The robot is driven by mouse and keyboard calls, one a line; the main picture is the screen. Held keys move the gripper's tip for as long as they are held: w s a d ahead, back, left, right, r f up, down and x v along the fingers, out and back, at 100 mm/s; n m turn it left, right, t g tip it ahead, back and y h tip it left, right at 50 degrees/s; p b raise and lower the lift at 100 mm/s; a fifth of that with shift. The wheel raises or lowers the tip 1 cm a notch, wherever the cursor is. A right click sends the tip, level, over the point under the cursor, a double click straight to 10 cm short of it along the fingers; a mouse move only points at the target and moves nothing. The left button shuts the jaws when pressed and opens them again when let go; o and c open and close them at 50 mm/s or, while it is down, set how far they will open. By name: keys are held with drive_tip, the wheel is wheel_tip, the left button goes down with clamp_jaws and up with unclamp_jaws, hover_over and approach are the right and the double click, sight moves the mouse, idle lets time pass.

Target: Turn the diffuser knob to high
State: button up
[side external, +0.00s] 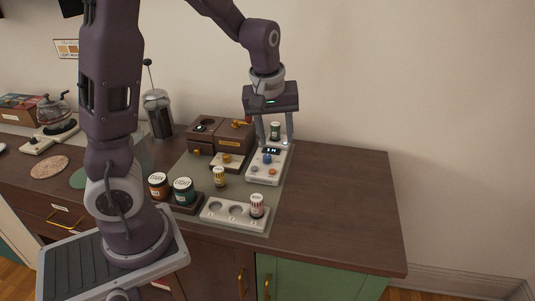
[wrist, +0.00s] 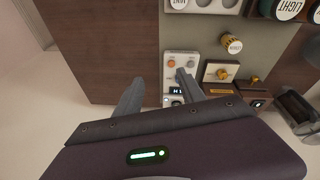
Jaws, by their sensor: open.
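I cannot tell which unit is the diffuser; no label is readable. My gripper (side external: 276,140) is open above the back end of the white unit, fingers pointing down. In the wrist view my gripper (wrist: 161,76) has one finger over the unit and the other left of it. Nothing shows held between the fingers.
A small plate with a brass knob (side external: 227,159) and wooden boxes (side external: 206,129) stand left of the unit. The right tabletop (side external: 340,205) is clear.

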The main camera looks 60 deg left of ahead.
sight(267, 155)
drive_tip(key=w+a+f+n+y, duration=0.1)
drive_tip(key=a+f, duration=0.2)
drive_tip(key=f, duration=0.1)
drive_tip(key=w+a+f+n+g+y, duration=0.1)
drive_tip(key=w+a+f, duration=0.1)
drive_tip(key=a+f, duration=0.2)
drive_tip(key=w+a+f+n, duration=0.1)
drive_tip(key=a+f, duration=0.3)
drive_tip(key=f, duration=0.2)
drive_tip(key=shift+w+f+n+y, duration=0.1)
drive_tip(key=shift+w+n+y, duration=0.2)
drive_tip(key=shift+y, duration=0.1)
drive_tip(key=shift+c, duration=0.5)
clamp_jaws()
